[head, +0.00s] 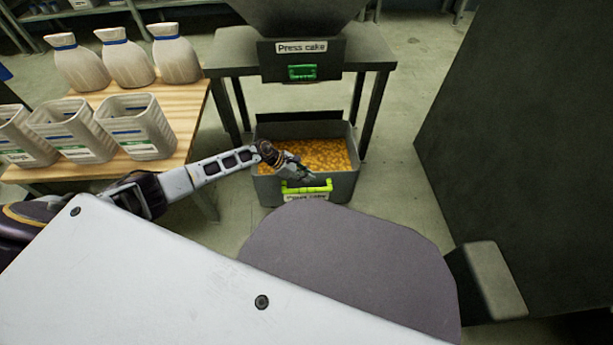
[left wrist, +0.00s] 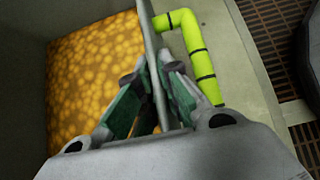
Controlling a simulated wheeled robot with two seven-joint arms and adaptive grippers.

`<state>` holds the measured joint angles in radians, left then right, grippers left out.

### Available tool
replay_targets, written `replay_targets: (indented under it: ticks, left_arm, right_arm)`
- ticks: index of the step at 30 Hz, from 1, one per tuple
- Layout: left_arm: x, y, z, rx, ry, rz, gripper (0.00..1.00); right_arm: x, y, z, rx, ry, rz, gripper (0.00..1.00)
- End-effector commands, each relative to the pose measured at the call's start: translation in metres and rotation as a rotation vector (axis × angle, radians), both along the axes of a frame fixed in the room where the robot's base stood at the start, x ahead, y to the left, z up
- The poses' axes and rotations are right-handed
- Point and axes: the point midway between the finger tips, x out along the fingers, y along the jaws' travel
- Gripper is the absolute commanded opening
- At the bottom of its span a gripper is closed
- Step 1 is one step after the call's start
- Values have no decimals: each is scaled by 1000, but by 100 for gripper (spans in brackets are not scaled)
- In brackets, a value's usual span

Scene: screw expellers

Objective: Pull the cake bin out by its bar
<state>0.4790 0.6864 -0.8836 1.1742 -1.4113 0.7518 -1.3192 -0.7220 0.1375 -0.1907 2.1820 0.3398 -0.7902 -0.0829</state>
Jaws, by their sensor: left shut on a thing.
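The cake bin (head: 343,185) is a grey open box full of orange-yellow press cake, under the press stand. A yellow-green bar (head: 307,187) sits on its front wall above a label. My left gripper (head: 303,172) is at the bin's front, by the bar. In the left wrist view, my left gripper (left wrist: 160,95) has the bin's front rim (left wrist: 152,50) between its fingers, one over the cake and one outside. The bar (left wrist: 193,48) lies beside the outer finger, not visibly between the fingers. The fingertip contact is partly hidden. My right gripper is not in view.
The press stand (head: 380,75) has legs on both sides of the bin and a "Press cake" chute above. A wooden table (head: 190,130) with sacks and containers stands left. A large dark cabinet (head: 530,140) stands right. Floor is open between the stand and cabinet.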

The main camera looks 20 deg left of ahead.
Motion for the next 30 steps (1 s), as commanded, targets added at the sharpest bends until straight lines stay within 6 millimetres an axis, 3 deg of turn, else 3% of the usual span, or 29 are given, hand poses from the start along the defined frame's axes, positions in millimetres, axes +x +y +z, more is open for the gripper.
replay_targets:
  ticks: [5,6,11,30]
  left_arm:
    - [-5,-4,-3,-4,10,-8,0]
    - [-5,-4,-3,-4,10,-8,12]
    - [-3,-3,-2,-3,7,-5,32]
    - [-3,7,7,-1,1,0,32]
  right_arm:
    - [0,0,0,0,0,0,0]
    - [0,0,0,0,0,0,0]
    - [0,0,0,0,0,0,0]
    - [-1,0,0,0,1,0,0]
